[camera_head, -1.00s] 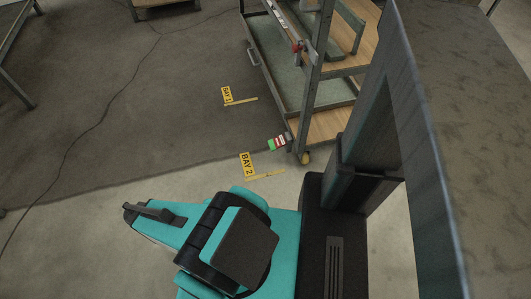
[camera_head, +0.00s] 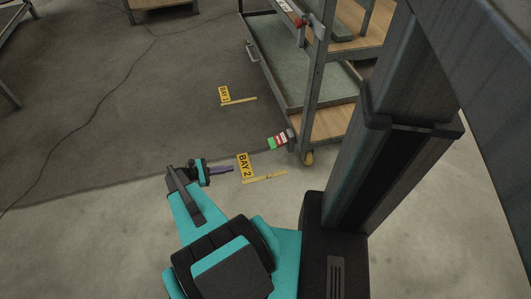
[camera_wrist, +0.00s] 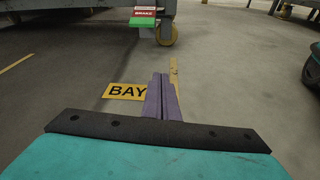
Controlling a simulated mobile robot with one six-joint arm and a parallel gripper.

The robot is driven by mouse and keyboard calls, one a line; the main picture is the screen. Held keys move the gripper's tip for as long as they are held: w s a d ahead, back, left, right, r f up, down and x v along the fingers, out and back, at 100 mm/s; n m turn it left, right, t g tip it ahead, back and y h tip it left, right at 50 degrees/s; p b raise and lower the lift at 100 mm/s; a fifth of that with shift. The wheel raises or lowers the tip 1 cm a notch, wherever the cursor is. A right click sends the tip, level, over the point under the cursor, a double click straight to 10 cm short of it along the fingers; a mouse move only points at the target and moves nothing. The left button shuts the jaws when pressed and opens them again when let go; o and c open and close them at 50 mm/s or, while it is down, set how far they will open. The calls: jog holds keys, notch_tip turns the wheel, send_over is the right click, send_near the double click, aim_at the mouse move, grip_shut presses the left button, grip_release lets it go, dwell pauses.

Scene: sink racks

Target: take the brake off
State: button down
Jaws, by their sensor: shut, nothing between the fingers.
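The brake pedal (camera_head: 278,139) is a small red, white and green plate low on the near corner of a grey metal rack cart (camera_head: 313,100). It sits by a yellow caster (camera_head: 307,157). In the wrist view the brake pedal (camera_wrist: 143,17) shows at the top, with "BRAKE" on its red part and green below. The caster (camera_wrist: 167,33) is just right of it. My gripper (camera_head: 231,169) is shut and empty, left of and nearer than the pedal, apart from it. In the wrist view its purple fingers (camera_wrist: 161,82) are together and point toward the cart.
Yellow floor signs read BAY 2 (camera_head: 245,165) and BAY 1 (camera_head: 224,94), with pale strips beside them. A dark cable (camera_head: 98,103) crosses the dark floor at left. The floor between my gripper and the cart looks clear.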

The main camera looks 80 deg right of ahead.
aim_at(278, 140)
jog(key=s+d+f+g+b, duration=0.1)
jog(key=s+d+b, duration=0.1)
jog(key=d, duration=0.2)
jog(key=s+d+f+g+b, duration=0.1)
jog(key=s+d+b, duration=0.1)
jog(key=s+d, duration=0.1)
jog(key=s+d+f+g+b, duration=0.1)
jog(key=s+d+f+b, duration=0.1)
jog(key=d, duration=0.3)
jog(key=shift+s+d+f+n+h, duration=0.1)
jog(key=shift+s+d+n+h, duration=0.1)
jog(key=shift+s+n+h, duration=0.3)
jog(key=shift+s+d, duration=0.25)
jog(key=shift+s, duration=0.1)
jog(key=shift+s, duration=0.15)
jog(key=b+x, duration=0.1)
jog(key=x, duration=0.8)
jog(key=shift+s+a, duration=0.1)
jog(key=shift+s+r+b, duration=0.25)
jog(key=shift+s+b, duration=0.1)
jog(key=shift+b, duration=0.05)
jog(key=shift+w+a+r+b, duration=0.1)
jog(key=shift+w+r+b, duration=0.15)
jog(key=shift+r, duration=0.35)
jog(key=shift+w+r+b, duration=0.25)
jog(key=shift+w+r, duration=0.05)
jog(key=shift+r, duration=0.3)
jog(key=shift+w+a+r+b, duration=0.1)
jog(key=shift+w+r+b, duration=0.15)
jog(key=shift+r, duration=0.35)
